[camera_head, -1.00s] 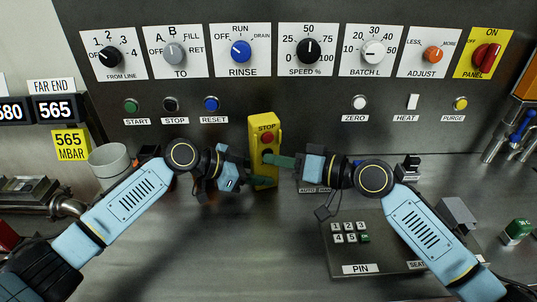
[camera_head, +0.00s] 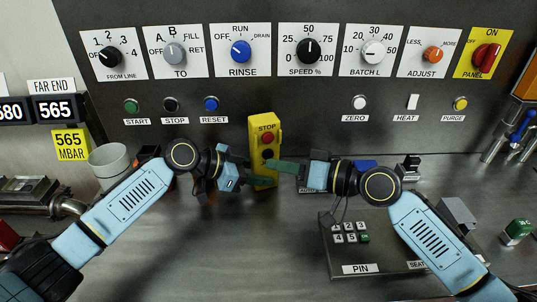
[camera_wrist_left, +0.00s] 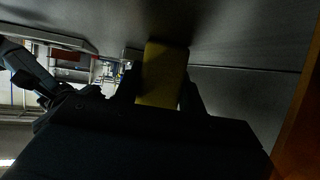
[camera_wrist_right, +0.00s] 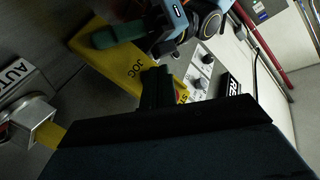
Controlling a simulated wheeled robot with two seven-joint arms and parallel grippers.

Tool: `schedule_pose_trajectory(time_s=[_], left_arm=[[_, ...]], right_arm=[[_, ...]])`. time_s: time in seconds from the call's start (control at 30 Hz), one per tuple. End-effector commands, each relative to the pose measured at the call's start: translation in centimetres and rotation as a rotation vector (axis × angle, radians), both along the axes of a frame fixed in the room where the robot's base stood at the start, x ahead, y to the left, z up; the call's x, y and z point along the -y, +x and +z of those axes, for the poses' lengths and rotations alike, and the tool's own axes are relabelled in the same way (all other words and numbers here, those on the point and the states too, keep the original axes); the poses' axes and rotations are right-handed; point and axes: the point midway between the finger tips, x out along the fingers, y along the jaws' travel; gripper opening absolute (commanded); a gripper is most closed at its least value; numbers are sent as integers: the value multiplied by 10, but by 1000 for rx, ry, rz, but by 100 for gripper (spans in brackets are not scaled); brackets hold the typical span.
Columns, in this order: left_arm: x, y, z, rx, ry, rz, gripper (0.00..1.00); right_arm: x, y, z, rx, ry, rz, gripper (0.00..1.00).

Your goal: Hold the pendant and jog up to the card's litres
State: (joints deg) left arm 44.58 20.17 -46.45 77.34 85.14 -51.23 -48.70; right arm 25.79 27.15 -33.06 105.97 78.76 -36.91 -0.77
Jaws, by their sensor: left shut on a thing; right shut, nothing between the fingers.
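The yellow pendant (camera_head: 263,124) stands upright in front of the panel, with a red STOP button (camera_head: 267,138) near its top and a black button (camera_head: 267,154) below. My left gripper (camera_head: 262,181) is shut on the pendant's lower part; the pendant also shows between its fingers in the left wrist view (camera_wrist_left: 163,72). My right gripper (camera_head: 272,165) is shut and empty, its fingertips close to the pendant's front face below the black button. In the right wrist view the pendant (camera_wrist_right: 112,62) bears the word JOG beside my right fingers (camera_wrist_right: 155,88). Whether they touch it, I cannot tell.
Knobs and buttons line the panel behind, including the BATCH L knob (camera_head: 374,51). A PIN keypad (camera_head: 350,233) lies below my right arm. The middle foreground counter is clear.

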Motion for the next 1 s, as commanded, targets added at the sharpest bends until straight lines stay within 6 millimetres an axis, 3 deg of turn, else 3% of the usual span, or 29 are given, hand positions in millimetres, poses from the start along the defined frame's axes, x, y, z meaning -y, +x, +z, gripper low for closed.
schedule_pose_trajectory(time_s=[0.5,1.0], left_arm=[[0,0,-2,-3,2,0,27],[-1,0,-2,-3,2,1,27]], right_arm=[[14,-43,-1,-1,-1,0,0],[15,-48,0,0,0,0,0]])
